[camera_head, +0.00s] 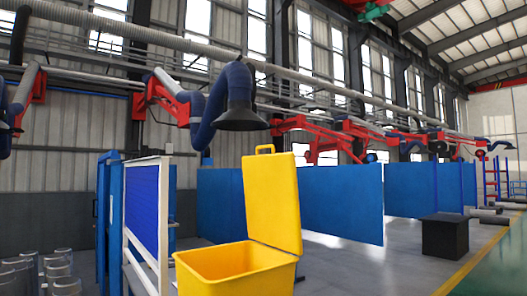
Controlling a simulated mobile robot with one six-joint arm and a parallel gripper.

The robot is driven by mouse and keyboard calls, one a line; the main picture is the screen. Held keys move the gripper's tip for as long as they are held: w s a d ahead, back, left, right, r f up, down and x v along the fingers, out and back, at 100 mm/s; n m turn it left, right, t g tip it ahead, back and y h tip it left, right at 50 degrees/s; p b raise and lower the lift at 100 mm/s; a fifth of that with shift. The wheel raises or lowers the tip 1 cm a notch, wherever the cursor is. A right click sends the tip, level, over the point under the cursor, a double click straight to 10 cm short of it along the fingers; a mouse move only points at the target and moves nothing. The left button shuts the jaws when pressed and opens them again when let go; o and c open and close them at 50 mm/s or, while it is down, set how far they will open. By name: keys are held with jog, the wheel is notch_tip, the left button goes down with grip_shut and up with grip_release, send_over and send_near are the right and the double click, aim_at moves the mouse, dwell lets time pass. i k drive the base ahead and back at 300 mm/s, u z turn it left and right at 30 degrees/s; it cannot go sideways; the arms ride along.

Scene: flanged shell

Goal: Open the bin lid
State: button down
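A yellow bin (232,275) stands in the lower middle of the head view, its bottom cut off by the frame edge. Its yellow lid (271,200) stands up, nearly upright, from the bin's back right rim, with a small handle loop at its top edge. The bin's mouth is uncovered and part of its inside shows. No gripper is in view.
A blue panel in a white frame (145,215) stands left of the bin. Metal cylinders (50,272) are at the lower left. Blue partitions (340,198) stand behind. A black box (445,236) sits on the right. Floor between bin and box is clear.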

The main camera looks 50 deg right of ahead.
aim_at(271, 192)
jog(key=u, duration=0.1)
jog(key=i, duration=0.95)
jog(key=z, duration=0.05)
